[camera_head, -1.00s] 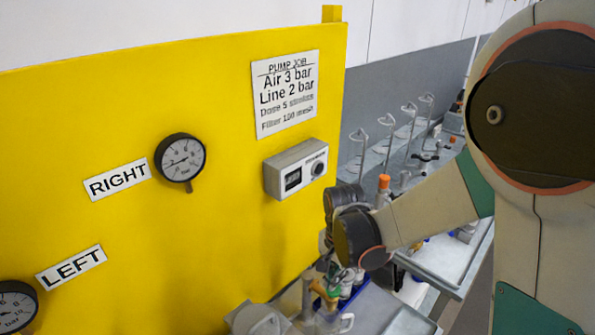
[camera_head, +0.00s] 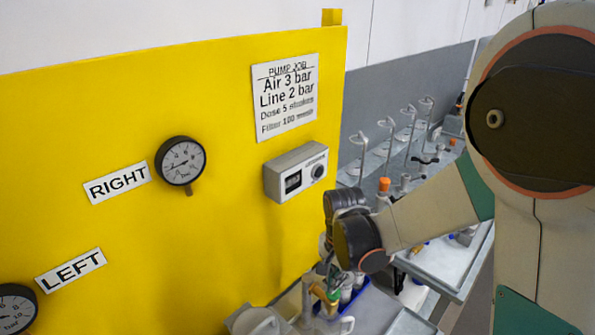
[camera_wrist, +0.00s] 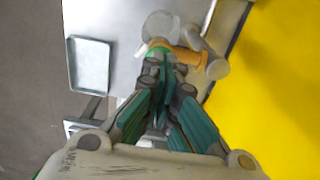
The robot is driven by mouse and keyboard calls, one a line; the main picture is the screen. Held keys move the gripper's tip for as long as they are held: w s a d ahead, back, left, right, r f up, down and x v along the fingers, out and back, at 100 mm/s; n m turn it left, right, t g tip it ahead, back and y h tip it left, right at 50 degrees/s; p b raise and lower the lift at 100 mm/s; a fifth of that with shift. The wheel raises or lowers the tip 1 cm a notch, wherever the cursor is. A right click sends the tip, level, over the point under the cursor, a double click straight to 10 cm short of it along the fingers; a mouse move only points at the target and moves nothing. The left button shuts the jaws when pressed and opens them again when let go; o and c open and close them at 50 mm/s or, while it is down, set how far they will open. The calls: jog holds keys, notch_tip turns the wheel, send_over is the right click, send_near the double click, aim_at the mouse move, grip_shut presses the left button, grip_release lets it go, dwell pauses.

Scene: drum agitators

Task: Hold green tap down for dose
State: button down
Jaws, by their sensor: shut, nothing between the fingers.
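The green tap (camera_wrist: 143,63) shows only as a small green piece beside a brass-coloured fitting (camera_wrist: 186,54) in the wrist view. My gripper (camera_wrist: 165,66) is shut and empty, with its fingertips over that fitting, right at the green part. Whether they touch it or press it down I cannot tell. In the head view, my gripper (camera_head: 327,268) points down beside the yellow panel, just above the green part (camera_head: 334,296) and the brass fitting. The fingers hide much of the tap.
The yellow panel (camera_head: 230,230) stands close beside my gripper. It carries a small counter box (camera_head: 297,171), a job sign (camera_head: 286,98) and gauges marked RIGHT (camera_head: 180,161) and LEFT (camera_head: 17,308). An empty grey tray (camera_wrist: 90,65) lies left in the wrist view.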

jog(key=shift+f, duration=0.2)
jog(key=shift+f+b, duration=1.35)
jog(key=shift+b, duration=0.05)
dwell(6.4)
